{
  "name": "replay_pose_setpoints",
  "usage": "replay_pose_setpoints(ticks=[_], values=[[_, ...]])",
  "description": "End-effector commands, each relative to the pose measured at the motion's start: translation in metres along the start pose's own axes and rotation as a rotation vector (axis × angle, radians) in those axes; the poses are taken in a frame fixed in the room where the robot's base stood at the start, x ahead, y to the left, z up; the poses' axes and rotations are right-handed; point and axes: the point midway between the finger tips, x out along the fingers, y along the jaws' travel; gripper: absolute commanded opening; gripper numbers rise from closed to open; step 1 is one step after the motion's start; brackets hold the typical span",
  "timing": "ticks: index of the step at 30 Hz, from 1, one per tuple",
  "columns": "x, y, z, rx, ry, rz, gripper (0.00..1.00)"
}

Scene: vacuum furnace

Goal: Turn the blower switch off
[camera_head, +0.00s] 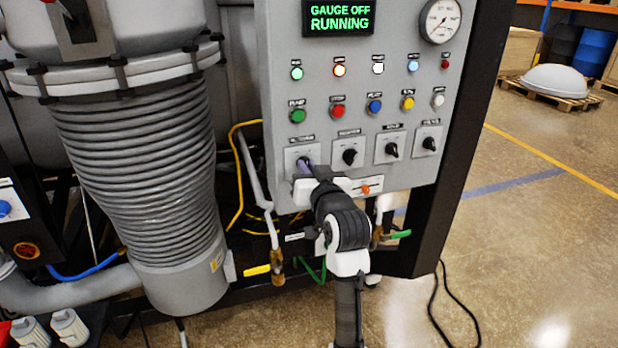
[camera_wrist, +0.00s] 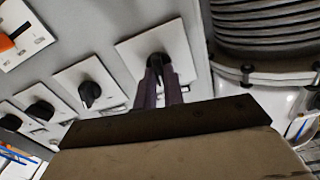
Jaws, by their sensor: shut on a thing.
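A row of black rotary switches on white plates runs along the lower part of the grey control panel (camera_head: 300,90). My gripper (camera_head: 306,166) is at the leftmost switch (camera_head: 290,156), its purple fingers shut on the knob. In the wrist view my gripper (camera_wrist: 158,66) closes around that black knob, whose plate (camera_wrist: 184,55) shows around it; the fingers hide part of the knob. The small labels are too blurred to tell which switch is the blower's. The green display (camera_head: 339,17) reads "GAUGE OFF RUNNING".
Other switches (camera_head: 349,156) stand close to the right, with coloured buttons (camera_head: 338,110) and lamps above. A ribbed grey column (camera_head: 140,170) stands left. Open floor (camera_head: 530,220) lies right.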

Motion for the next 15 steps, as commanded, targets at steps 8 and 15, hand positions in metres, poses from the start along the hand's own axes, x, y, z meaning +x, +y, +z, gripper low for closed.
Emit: replay_pose_setpoints(ticks=[8, 15], values=[[-0.0002, -0.0005, 0.0039, -0.265, 0.002, 0.001, 0.0], [-0.0003, -0.001, 0.0036, -0.462, 0.001, 0.001, 0.0]])
